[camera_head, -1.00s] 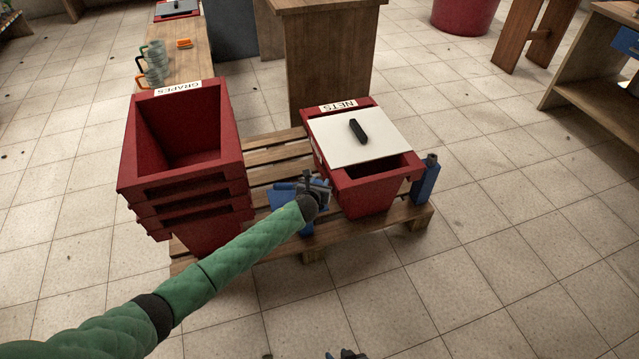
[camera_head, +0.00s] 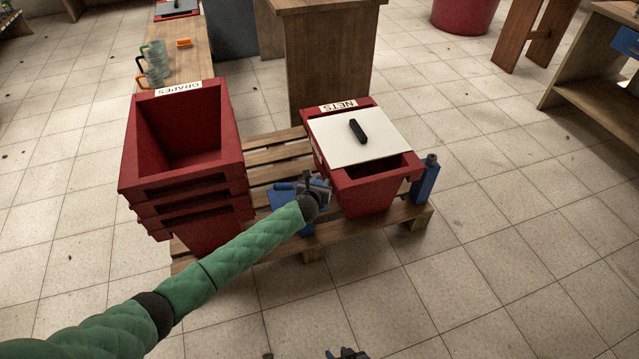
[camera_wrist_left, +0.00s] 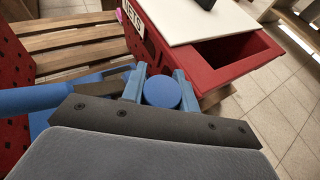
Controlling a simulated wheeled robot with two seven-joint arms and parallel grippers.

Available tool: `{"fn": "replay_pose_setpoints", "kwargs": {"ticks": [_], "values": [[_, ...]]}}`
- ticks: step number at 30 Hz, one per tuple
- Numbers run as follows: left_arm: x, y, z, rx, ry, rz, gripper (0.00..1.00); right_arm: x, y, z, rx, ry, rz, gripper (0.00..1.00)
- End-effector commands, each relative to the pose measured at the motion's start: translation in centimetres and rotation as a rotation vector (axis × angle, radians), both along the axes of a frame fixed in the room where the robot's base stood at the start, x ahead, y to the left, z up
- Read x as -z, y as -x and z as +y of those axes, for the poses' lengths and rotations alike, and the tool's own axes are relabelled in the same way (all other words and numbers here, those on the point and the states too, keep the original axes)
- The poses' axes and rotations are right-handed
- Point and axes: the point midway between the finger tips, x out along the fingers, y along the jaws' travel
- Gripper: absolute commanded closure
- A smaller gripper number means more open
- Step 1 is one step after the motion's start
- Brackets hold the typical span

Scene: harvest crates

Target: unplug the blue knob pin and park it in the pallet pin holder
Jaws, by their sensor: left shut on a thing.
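My left gripper (camera_head: 320,186) is at the front wall of the NETS crate (camera_head: 371,196), above the pallet edge. In the left wrist view its two fingers (camera_wrist_left: 160,88) are shut on a round blue knob (camera_wrist_left: 162,92), the blue knob pin's top. The pin's shaft is hidden below the knob, so I cannot tell how deep it sits. A blue fixture (camera_head: 283,194) is just left of the gripper; a blue bar shows in the wrist view (camera_wrist_left: 40,98). A blue post (camera_head: 426,180) with a dark top stands at the pallet's right corner. My right gripper (camera_head: 347,354) barely shows at the bottom edge.
The red GRAPES crates (camera_head: 190,185) are stacked left of the gripper on the wooden pallet (camera_head: 275,150). A white lid (camera_head: 352,136) with a black handle partly covers the NETS crate. The tiled floor in front is clear.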

Motion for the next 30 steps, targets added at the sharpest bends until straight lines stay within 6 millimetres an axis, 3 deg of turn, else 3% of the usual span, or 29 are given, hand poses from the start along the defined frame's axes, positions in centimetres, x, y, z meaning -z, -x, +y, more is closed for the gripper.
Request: {"fn": "replay_pose_setpoints", "kwargs": {"ticks": [30], "values": [[-0.04, 0.0, 0.0, 0.0, 0.0, 0.0, 0.93, -0.79, 0.01, 0.01, 0.0, 0.0, 0.0, 0.64]]}}
